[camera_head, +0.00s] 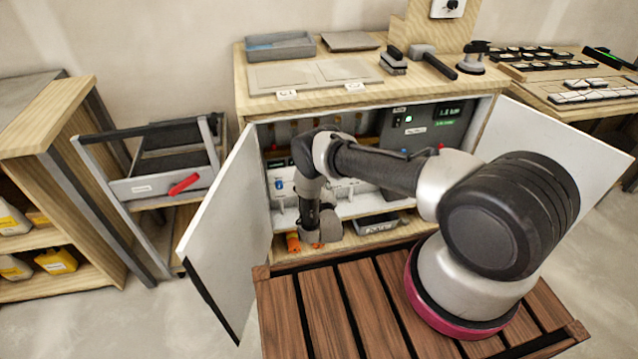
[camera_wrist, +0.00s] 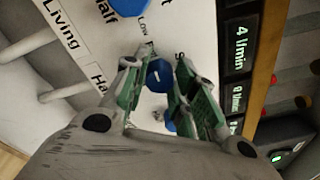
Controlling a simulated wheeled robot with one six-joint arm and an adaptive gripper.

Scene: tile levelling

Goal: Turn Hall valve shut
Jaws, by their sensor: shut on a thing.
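My gripper (camera_wrist: 157,66) has its two green-padded fingers on either side of a blue valve knob (camera_wrist: 158,76) and is shut on it. The knob has a pale mark on its face. It stands by the partly covered label "Ha…" (camera_wrist: 97,82) on a white panel (camera_wrist: 105,35), so it appears to be the Hall valve. Another blue knob (camera_wrist: 128,5) shows at the top edge, on the side of the "Living" label (camera_wrist: 60,67). A bit of blue shows lower between the fingers. In the head view my arm reaches into the open cabinet and hides the fingertips.
White cabinet doors stand open at left (camera_head: 225,225) and right (camera_head: 560,150). A dark control box (camera_head: 425,125) with green readouts is at the cabinet's back right. A grey tray (camera_head: 377,224) sits low inside. A slatted wooden deck (camera_head: 325,310) lies in front.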

